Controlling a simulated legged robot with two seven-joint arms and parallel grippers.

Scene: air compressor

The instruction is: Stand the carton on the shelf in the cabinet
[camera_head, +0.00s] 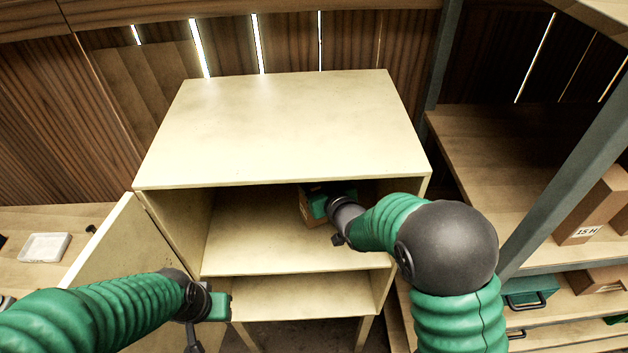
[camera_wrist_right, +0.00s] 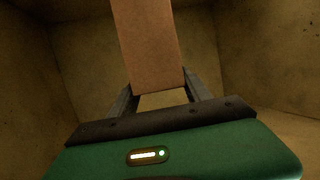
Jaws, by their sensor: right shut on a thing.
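The cream cabinet (camera_head: 280,130) stands open in the middle of the head view, its door (camera_head: 112,262) swung out to the left. My right arm reaches inside over the shelf (camera_head: 250,243). My right gripper (camera_wrist_right: 160,98) is shut on the brown carton (camera_wrist_right: 148,45), with one finger on each side of it. In the head view the carton (camera_head: 307,207) is mostly hidden behind my gripper. I cannot tell whether its base touches the shelf. My left gripper (camera_head: 222,307) is at the lower left, before the cabinet; its fingers are not clearly seen.
A lower board (camera_head: 300,298) lies below the shelf. At the right a wooden rack (camera_head: 490,150) with a grey post (camera_head: 570,150) holds brown boxes (camera_head: 592,208) and green bins (camera_head: 530,290). A white tray (camera_head: 45,247) lies on the left surface. The shelf's left part is clear.

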